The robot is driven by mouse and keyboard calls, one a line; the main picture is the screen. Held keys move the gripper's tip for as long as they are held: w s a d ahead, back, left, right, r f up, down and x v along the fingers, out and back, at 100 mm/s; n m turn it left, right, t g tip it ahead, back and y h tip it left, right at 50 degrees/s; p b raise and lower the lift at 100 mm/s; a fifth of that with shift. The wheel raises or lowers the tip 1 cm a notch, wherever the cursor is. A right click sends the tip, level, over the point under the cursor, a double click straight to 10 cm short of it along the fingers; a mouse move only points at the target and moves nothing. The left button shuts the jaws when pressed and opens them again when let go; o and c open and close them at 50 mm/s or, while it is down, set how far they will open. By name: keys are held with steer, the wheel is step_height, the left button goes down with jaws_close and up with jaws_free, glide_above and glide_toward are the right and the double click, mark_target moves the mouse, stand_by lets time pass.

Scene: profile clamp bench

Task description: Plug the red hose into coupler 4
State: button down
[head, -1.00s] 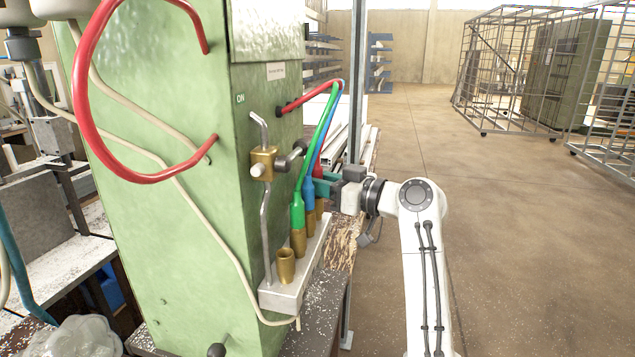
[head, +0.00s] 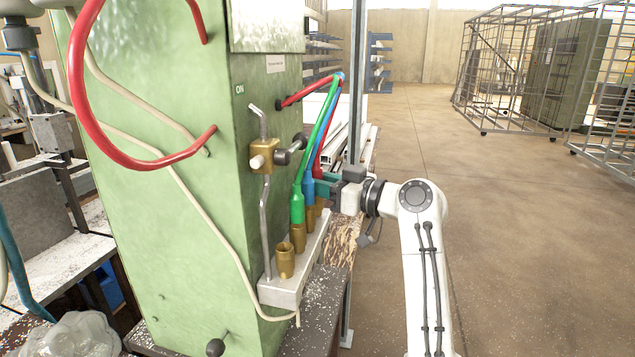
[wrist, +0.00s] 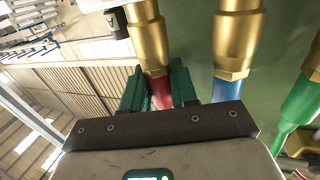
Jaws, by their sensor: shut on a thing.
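The red hose (head: 320,160) runs from the green machine down to my gripper (head: 326,184). My gripper is shut on its red end at the far end of the coupler row. In the wrist view, the green fingers (wrist: 160,92) flank the red hose end (wrist: 162,97), which meets the mouth of a brass coupler (wrist: 149,42). I cannot tell how deep it sits. The blue hose (head: 309,189) and the green hose (head: 297,208) stand in neighbouring brass couplers. The nearest brass coupler (head: 286,262) is empty. No coupler numbers are readable.
The pale coupler block (head: 284,292) sits on a bench edge beside the green machine (head: 180,240). A brass valve with a bent pipe (head: 263,156) stands close by. A grey post (head: 357,90) rises behind my gripper.

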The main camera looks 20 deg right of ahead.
steer(key=shift+f, duration=0.1)
steer(key=c, duration=0.8)
jaws_free()
steer(key=shift+v, duration=4.45)
